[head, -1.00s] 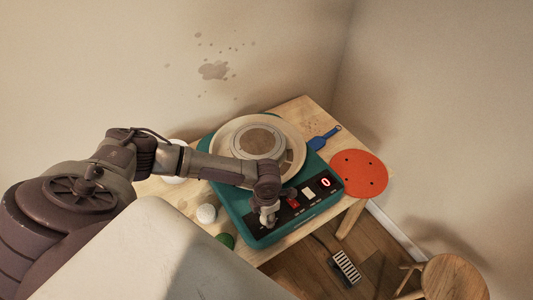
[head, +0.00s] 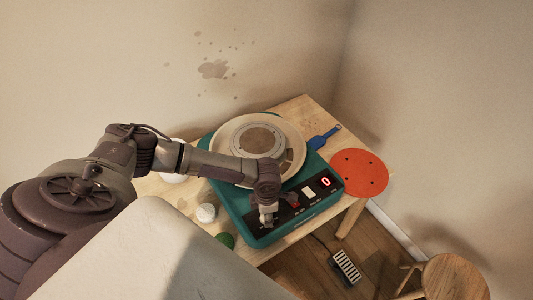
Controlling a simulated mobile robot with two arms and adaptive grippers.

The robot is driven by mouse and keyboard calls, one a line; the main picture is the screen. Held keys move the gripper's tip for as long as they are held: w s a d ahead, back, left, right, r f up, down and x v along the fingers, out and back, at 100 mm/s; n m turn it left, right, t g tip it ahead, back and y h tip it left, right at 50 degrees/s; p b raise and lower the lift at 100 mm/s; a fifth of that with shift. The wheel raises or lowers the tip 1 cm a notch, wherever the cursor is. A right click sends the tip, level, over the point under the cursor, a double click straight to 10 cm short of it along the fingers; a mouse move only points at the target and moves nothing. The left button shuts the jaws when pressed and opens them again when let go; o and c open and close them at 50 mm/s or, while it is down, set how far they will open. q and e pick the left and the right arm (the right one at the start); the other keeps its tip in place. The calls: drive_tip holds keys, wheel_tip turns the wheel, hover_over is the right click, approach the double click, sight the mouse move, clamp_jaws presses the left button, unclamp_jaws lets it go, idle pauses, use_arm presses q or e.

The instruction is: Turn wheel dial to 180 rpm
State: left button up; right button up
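The teal pottery wheel (head: 247,226) stands on a wooden table, with a round beige wheel head and basin (head: 285,134) on top. Its black control panel (head: 290,211) faces the front, with a red switch, a pale switch and a red display (head: 326,182) that reads 0. My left gripper (head: 267,219) points down over the left end of the panel. The dial is not visible; the gripper covers that end of the panel. I cannot tell whether its fingers are open or shut, or whether they touch the dial. My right gripper is out of view.
An orange disc (head: 360,173) with dark holes lies at the table's right edge. A pedal (head: 346,267) and stool (head: 455,278) stand below.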

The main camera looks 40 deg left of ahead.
use_arm(q)
drive_tip(key=o, duration=1.2)
drive_tip(key=shift+c, duration=0.2)
drive_tip(key=shift+r, duration=0.5)
wheel_tip(320, 180, up, 11)
